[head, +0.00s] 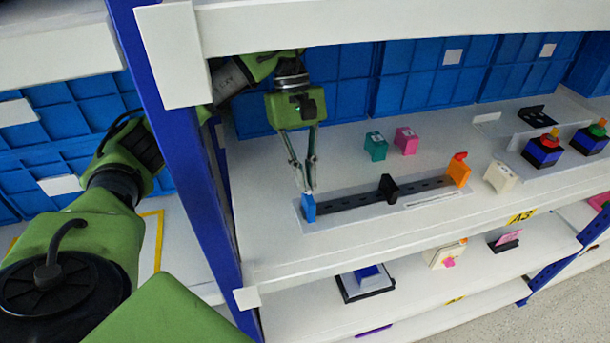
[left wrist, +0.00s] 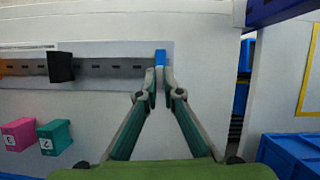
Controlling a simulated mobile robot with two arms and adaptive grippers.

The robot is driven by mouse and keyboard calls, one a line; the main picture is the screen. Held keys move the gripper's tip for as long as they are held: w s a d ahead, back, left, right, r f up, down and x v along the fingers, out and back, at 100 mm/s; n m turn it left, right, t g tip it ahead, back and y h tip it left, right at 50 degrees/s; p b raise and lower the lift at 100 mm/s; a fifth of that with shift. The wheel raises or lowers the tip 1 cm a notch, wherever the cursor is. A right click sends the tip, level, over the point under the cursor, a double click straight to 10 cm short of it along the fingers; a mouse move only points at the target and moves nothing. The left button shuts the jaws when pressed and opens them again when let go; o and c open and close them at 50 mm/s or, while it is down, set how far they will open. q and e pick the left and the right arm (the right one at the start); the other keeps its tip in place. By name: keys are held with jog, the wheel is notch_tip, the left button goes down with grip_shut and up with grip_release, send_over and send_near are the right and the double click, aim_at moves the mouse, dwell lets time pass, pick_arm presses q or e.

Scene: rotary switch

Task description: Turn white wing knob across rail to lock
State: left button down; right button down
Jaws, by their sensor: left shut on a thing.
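A black slotted rail (head: 345,199) lies on a pale plate on the shelf, with a blue block (head: 308,208) at its left end, a black block (head: 388,188) partway along and an orange block (head: 458,171) at its right end. My left gripper (head: 309,189) reaches down to the blue block, its fingers close together. In the left wrist view the fingertips (left wrist: 161,78) are shut on the blue block (left wrist: 160,58), covering part of it. I cannot make out a white wing knob on the rail. My right gripper is not in view.
Teal (head: 376,146) and pink (head: 406,140) blocks stand behind the rail. A cream block (head: 500,177) is at its right. A blue upright post (head: 190,170) stands left of my gripper, and a shelf board (head: 380,20) hangs above.

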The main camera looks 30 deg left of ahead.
pick_arm(q)
jog(key=shift+m, duration=0.5)
jog(key=c, duration=2.2)
grip_release()
jog(key=shift+w, duration=0.1)
jog(key=shift+w+a+r, duration=0.2)
jog(key=shift+a+r, duration=0.05)
jog(key=shift+r, duration=0.35)
jog(key=shift+w+a+r, duration=0.25)
jog(key=shift+w+a, duration=1.15)
jog(key=shift+a, duration=0.2)
jog(key=shift+w+a+r, duration=0.25)
jog(key=shift+w+a, duration=1.1)
jog(key=shift+a, duration=0.25)
jog(key=shift+w+a+r, duration=0.25)
jog(key=shift+w+a, duration=1.15)
jog(key=shift+a, duration=0.2)
